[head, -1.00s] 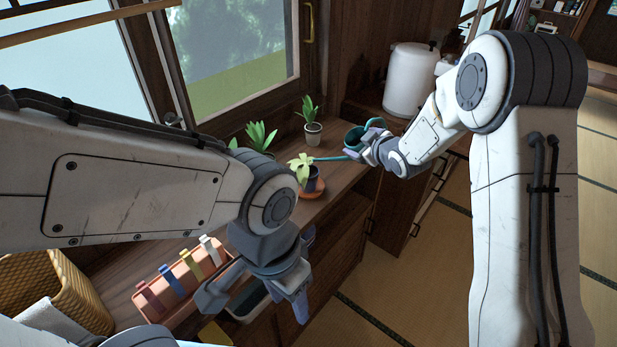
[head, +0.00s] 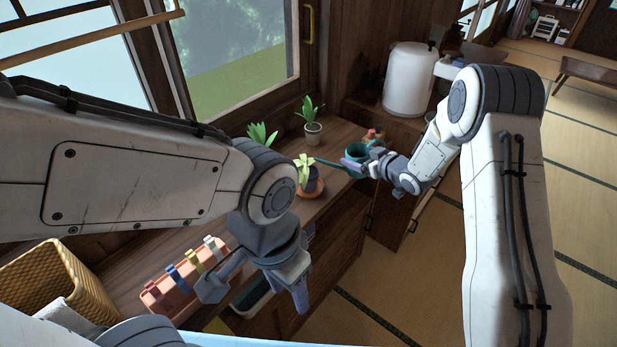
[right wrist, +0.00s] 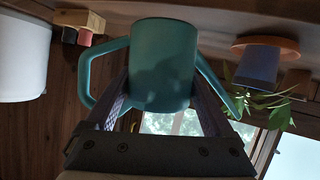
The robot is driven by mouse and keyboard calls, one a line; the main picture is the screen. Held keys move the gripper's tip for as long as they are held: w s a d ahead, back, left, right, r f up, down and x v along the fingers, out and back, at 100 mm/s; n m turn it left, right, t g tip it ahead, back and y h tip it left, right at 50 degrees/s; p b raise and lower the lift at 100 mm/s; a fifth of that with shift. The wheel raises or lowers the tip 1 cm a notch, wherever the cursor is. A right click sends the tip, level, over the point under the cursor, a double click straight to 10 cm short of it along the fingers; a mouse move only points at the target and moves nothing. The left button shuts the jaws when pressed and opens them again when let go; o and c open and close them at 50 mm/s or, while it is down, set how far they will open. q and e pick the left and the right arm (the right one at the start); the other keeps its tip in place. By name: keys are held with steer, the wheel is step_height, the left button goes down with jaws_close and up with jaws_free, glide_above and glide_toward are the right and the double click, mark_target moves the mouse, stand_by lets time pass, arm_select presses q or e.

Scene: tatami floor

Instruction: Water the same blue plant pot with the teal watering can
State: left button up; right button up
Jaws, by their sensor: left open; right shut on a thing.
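The teal watering can (head: 356,154) is held by my right gripper (head: 368,166) above the wooden shelf; in the right wrist view the can (right wrist: 162,65) sits between both fingers. Its long thin spout points left, with the tip close to the plant in the blue pot (head: 313,180). The pot stands on an orange saucer (head: 313,194) and holds a light green leafy plant (head: 304,168). The pot also shows in the right wrist view (right wrist: 258,66). No water is visible. My left gripper (head: 256,288) is open and empty above the shelf's front edge.
A white cylindrical container (head: 410,78) is at the back. A pinkish planter with coloured tags (head: 185,284) and wicker basket (head: 55,285) are at lower left.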

mark_target(371, 145)
steer(key=shift+w+d+r+p, duration=0.15)
steer(key=shift+d+r+p, duration=0.25)
steer(key=shift+r+p, duration=0.25)
steer(key=shift+w+d+r+p, duration=0.15)
steer(key=shift+d+r+p, duration=0.25)
steer(key=shift+r, duration=0.4)
steer(key=shift+w+d+r+p, duration=0.15)
steer(key=shift+d+r+p, duration=0.2)
steer(key=shift+r+p, duration=0.3)
steer(key=shift+s+d+f, duration=0.2)
steer(key=shift+d, duration=0.05)
steer(key=s+d+f+n+g+y, duration=0.1)
steer(key=s+d+f, duration=0.1)
steer(key=s, duration=0.5)
steer(key=s+d+f+n+g+y, duration=0.1)
steer(key=s+d+f+n, duration=0.1)
steer(key=s, duration=0.6)
steer(key=s+d+f+n+g+y, duration=0.1)
steer(key=s+d+f, duration=0.1)
steer(key=s, duration=0.6)
steer(key=shift+f+g+y, duration=0.3)
steer(key=shift+y, duration=0.1)
steer(key=shift+w, duration=0.1)
